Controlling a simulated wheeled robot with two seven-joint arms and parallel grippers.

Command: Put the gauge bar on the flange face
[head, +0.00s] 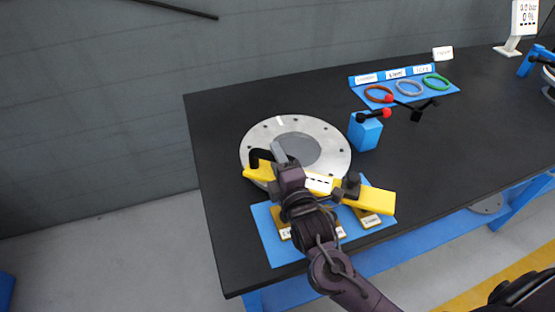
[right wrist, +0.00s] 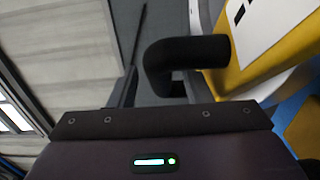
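The gauge bar (head: 378,200) is a yellow bar with a white label and black handles. In the head view it lies across the near edge of the round grey flange face (head: 325,135), its right end over a blue mat. I cannot tell whether it rests on anything. My right gripper (head: 279,152) is at the bar's left part, beside a black curved handle (head: 258,156). In the right wrist view the handle (right wrist: 190,50) is close in front of the palm. The fingers are hard to make out, so their grip is unclear. My left gripper is not in view.
The blue mat (head: 262,220) bears small labelled blocks. A blue block (head: 365,132) with a red-tipped black tool stands right of the flange. A blue tray (head: 450,88) with coloured rings lies further back. A display (head: 524,18) stands far right.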

